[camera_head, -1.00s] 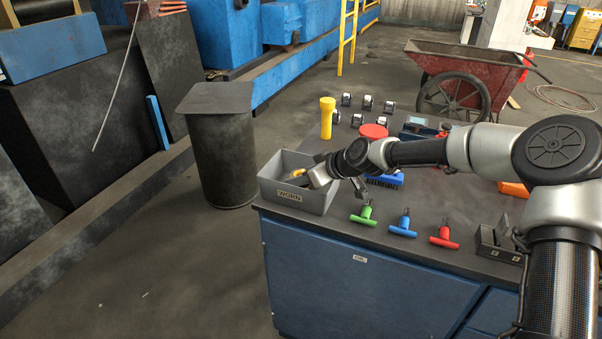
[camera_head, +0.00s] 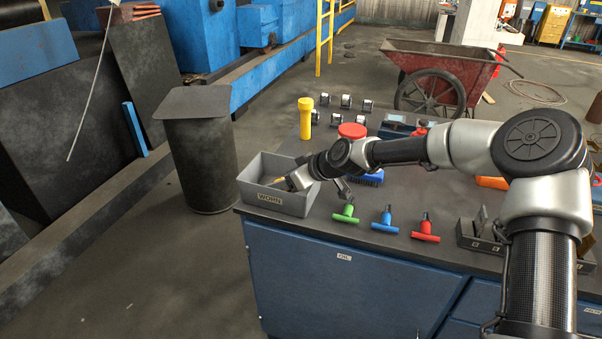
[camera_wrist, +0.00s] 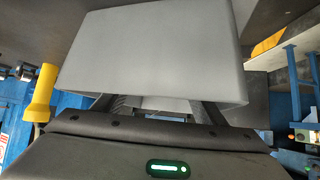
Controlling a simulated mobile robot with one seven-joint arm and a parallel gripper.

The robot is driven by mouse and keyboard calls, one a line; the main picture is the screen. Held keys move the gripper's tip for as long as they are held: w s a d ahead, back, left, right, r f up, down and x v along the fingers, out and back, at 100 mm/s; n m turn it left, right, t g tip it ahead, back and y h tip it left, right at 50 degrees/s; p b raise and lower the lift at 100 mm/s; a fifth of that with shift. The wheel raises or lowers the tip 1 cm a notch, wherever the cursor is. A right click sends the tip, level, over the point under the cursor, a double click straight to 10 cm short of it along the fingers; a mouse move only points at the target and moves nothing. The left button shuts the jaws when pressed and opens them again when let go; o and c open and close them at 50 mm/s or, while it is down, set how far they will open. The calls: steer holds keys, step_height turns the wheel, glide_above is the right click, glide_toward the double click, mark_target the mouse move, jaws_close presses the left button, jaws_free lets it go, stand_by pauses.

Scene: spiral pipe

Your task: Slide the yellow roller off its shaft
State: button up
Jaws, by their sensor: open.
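No yellow roller on a shaft can be made out for sure. My gripper (camera_head: 281,182) is over the grey bin marked WORN (camera_head: 276,200), at the left end of the bench, with its fingers low inside the rim. A small orange-yellow piece shows at the fingers; I cannot tell whether it is a roller or part of the bin's contents. In the wrist view a large pale grey block (camera_wrist: 150,55) fills the middle and hides what lies beyond it. A yellow patch (camera_wrist: 268,43) shows at its upper right. The gripper is open.
A yellow torch-like object (camera_head: 305,118) stands on the bench beside several small black-and-white rollers (camera_head: 346,101). Green (camera_head: 345,214), blue (camera_head: 387,220) and red (camera_head: 425,230) T-handled tools lie along the front edge. A dark drum (camera_head: 200,150) stands left of the bench.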

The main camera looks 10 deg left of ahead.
steer(key=p+v, duration=0.1)
steer(key=v, duration=1.5)
steer(key=shift+d+r+p, duration=0.2)
steer(key=shift+r+p, duration=0.05)
steer(key=shift+p, duration=0.15)
